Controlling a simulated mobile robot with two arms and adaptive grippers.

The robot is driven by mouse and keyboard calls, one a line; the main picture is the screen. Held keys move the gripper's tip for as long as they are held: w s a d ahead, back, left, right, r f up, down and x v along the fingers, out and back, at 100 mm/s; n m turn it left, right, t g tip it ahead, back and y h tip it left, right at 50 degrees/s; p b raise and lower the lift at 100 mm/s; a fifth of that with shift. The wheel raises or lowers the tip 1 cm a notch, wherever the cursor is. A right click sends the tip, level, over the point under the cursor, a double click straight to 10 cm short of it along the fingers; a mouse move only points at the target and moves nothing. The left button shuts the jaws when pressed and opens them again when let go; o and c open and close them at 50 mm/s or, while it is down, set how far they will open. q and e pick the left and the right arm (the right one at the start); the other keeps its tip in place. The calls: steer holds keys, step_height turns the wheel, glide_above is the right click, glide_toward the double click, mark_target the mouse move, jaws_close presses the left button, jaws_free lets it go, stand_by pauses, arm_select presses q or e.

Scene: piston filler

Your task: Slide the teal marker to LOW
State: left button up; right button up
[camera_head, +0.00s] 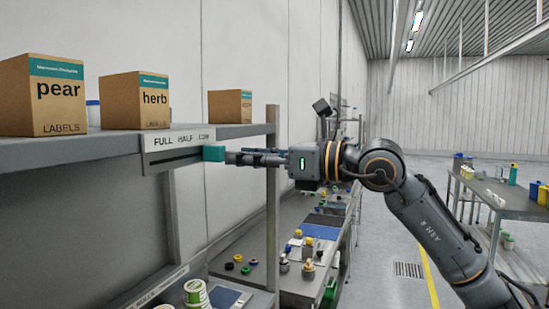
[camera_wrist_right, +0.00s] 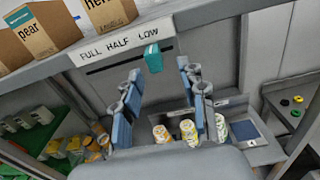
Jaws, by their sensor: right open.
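The teal marker (camera_head: 213,153) is a small block on the slot of the white FULL HALF LOW label strip (camera_head: 178,138) on the shelf's front edge. It sits at the right end of the strip. In the right wrist view the marker (camera_wrist_right: 153,59) hangs just below the word LOW on the strip (camera_wrist_right: 118,42). My right gripper (camera_head: 234,157) is level with the marker, to its right, pointing at it. In the wrist view my right gripper (camera_wrist_right: 161,76) is open and empty, with the marker just beyond and between its fingertips. My left gripper is out of view.
Cardboard boxes marked pear (camera_head: 44,98) and herb (camera_head: 136,102) and a third box (camera_head: 230,106) stand on the shelf (camera_head: 70,150). A shelf post (camera_head: 272,200) rises beside my right gripper. Below are a bench with caps and green-white jars (camera_head: 195,292).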

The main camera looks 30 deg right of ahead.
steer(key=v, duration=0.6)
steer(key=shift+s+d, duration=0.15)
steer(key=shift+s, duration=0.05)
steer(key=shift+w, duration=0.1)
